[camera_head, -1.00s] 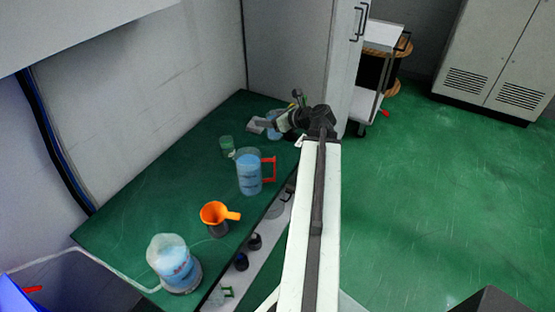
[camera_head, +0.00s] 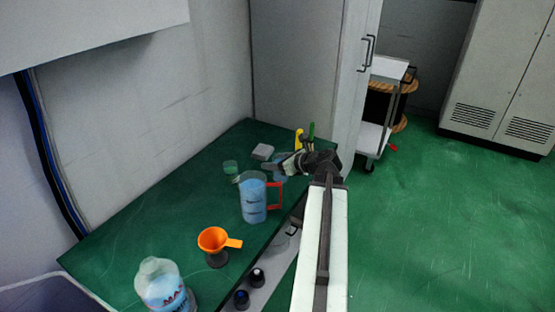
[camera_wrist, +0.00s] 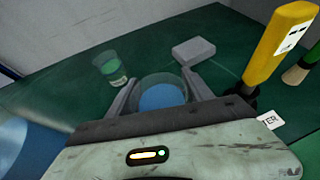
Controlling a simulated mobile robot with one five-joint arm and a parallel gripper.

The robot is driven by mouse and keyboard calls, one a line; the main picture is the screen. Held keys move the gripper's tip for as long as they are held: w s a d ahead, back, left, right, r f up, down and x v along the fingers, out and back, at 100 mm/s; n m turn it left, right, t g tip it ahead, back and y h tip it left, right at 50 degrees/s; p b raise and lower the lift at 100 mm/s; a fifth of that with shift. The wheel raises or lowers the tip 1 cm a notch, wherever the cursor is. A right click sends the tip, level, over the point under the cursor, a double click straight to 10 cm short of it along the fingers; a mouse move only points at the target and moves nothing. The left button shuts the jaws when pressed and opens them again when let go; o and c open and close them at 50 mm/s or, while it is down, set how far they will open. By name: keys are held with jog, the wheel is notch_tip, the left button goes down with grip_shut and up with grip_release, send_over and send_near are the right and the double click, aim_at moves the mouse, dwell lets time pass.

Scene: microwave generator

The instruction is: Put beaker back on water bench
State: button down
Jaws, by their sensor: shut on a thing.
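A clear beaker (camera_wrist: 160,97) with blue liquid is between the two fingers of my gripper (camera_wrist: 158,88) in the wrist view. My gripper is shut on it. In the head view my gripper (camera_head: 276,165) is over the far right part of the green bench (camera_head: 150,215), and the beaker (camera_head: 280,177) is partly hidden by the gripper and the pitcher handle. The beaker looks upright. I cannot tell whether its base touches the bench.
A pitcher of blue liquid with a red handle (camera_head: 254,200) stands close in front. A small green-tinted beaker (camera_head: 230,167), a white block (camera_head: 263,152) and a yellow tool (camera_wrist: 280,45) are nearby. An orange funnel (camera_head: 213,239) and a bottle (camera_head: 163,287) stand nearer.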

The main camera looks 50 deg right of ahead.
jog(key=shift+f+b, duration=0.55)
jog(key=shift+f, duration=0.55)
jog(key=shift+c, duration=2.1)
grip_release()
jog(key=shift+r, duration=0.1)
